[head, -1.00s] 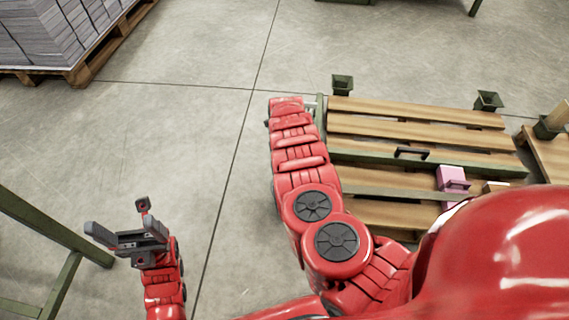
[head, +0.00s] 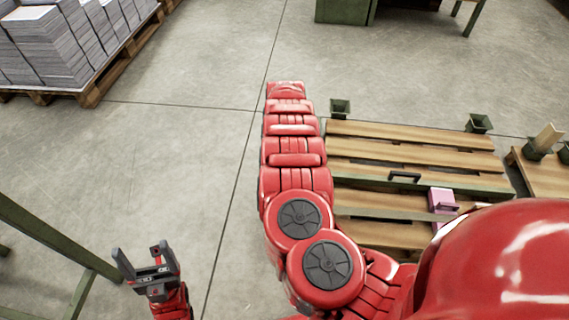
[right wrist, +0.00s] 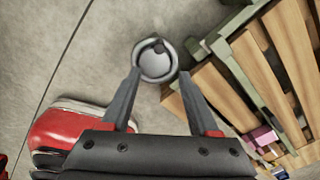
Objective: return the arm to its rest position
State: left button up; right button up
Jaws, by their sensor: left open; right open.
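My left gripper (head: 142,252) is at the lower left of the head view. It is open and empty, above the bare floor. My right arm (head: 293,150) is red and stretches up the middle of the head view, left of the wooden slatted pallet (head: 420,155). Its gripper is hidden there. In the right wrist view my right gripper (right wrist: 160,74) is open, its two grey fingers apart. A round silvery thing (right wrist: 155,66) shows between and beyond the fingertips. I cannot tell whether they touch it.
A pink box (head: 441,199) sits on the slatted pallet, which has green corner posts (head: 340,108). A pallet with grey paper stacks (head: 50,48) stands at the upper left. A green frame (head: 60,245) is at the left edge. The concrete floor (head: 180,150) between is clear.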

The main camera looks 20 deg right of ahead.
jog(key=shift+r, duration=0.35)
